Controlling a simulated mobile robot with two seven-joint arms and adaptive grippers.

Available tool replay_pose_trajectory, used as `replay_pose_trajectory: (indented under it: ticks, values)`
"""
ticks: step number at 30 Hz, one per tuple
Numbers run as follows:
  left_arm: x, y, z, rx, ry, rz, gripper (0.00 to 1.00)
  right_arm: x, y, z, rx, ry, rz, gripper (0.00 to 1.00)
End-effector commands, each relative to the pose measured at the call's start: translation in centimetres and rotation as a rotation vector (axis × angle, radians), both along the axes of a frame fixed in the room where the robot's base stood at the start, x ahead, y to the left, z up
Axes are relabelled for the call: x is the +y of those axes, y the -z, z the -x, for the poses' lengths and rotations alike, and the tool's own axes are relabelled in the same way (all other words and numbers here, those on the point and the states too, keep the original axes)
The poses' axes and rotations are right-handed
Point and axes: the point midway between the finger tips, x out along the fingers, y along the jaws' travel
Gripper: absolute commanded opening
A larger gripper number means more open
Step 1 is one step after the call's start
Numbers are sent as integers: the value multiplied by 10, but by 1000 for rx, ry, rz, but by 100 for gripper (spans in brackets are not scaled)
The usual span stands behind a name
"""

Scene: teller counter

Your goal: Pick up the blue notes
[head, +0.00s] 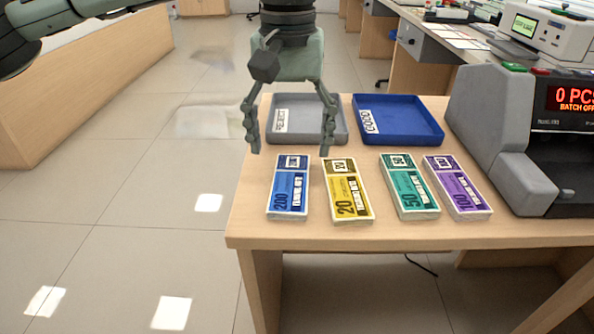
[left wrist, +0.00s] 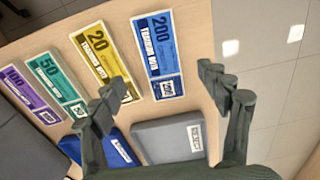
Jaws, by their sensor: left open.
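The blue notes (head: 289,190) are a banded stack marked 200, lying flat at the left end of a row of note stacks on the wooden counter. They also show in the left wrist view (left wrist: 159,50), at the top middle. My left gripper (head: 291,150) is open and empty, pointing down above the counter, just behind the blue notes in the head view. Its two fingers (left wrist: 170,105) are spread wide in the left wrist view, with nothing between them touching. My right gripper is not in view.
Yellow (head: 347,192), green (head: 409,188) and purple (head: 458,186) note stacks lie to the right. A grey reject tray (head: 338,112) and a blue good tray (head: 405,112) stand behind. A note counting machine (head: 500,120) is at the right. The counter's left edge (head: 240,195) is close to the blue notes.

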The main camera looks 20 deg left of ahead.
Motion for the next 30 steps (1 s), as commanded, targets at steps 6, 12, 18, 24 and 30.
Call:
replay_pose_trajectory:
  ticks: [6, 12, 18, 24, 30]
  values:
    - [0, 25, -1, 2, 1, -1, 76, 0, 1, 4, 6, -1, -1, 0]
    - [1, 55, -5, 3, 0, 0, 76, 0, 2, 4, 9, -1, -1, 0]
    - [1, 70, -5, 1, 0, 2, 76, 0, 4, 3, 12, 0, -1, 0]
    - [1, 71, -5, 1, -1, 2, 76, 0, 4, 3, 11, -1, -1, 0]
    - [1, 71, -5, 1, -1, 2, 51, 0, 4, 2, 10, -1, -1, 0]
